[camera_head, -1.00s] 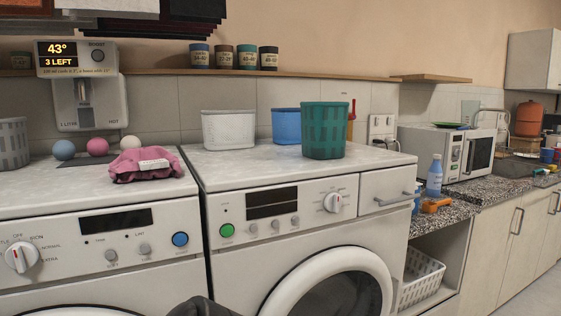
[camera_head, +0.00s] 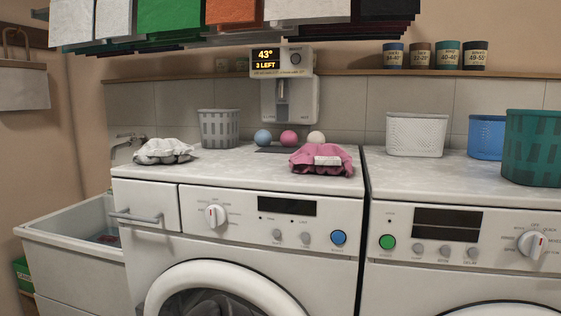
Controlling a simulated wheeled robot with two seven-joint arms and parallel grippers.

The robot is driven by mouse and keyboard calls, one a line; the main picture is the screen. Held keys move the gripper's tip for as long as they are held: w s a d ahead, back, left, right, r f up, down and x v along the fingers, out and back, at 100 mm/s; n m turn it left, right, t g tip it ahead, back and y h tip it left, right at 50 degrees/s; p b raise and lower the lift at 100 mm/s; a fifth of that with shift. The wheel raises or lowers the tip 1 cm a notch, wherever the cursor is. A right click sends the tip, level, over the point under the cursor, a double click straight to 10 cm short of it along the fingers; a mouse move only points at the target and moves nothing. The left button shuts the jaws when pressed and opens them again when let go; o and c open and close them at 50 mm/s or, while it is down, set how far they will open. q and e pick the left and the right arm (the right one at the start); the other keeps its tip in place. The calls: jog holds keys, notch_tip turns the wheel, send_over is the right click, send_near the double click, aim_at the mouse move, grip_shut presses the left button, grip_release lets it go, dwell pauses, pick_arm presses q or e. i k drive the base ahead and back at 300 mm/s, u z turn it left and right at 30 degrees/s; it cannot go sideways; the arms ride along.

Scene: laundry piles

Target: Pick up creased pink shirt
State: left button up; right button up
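A creased pink shirt (camera_head: 322,160) lies bunched on top of the left washing machine (camera_head: 225,166), near its right front edge. A pale label shows on its front side. Neither of my grippers shows in the head view, so I cannot see whether they are open or shut.
A whitish crumpled cloth (camera_head: 163,151) and a grey basket (camera_head: 219,128) stand left of the shirt. Three balls, blue, pink (camera_head: 289,138) and white, sit just behind it. White (camera_head: 417,134), blue (camera_head: 487,136) and green (camera_head: 533,148) baskets stand on the right machine. A sink (camera_head: 75,230) is at far left.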

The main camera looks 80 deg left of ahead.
aim_at(331, 157)
jog(key=u, duration=2.75)
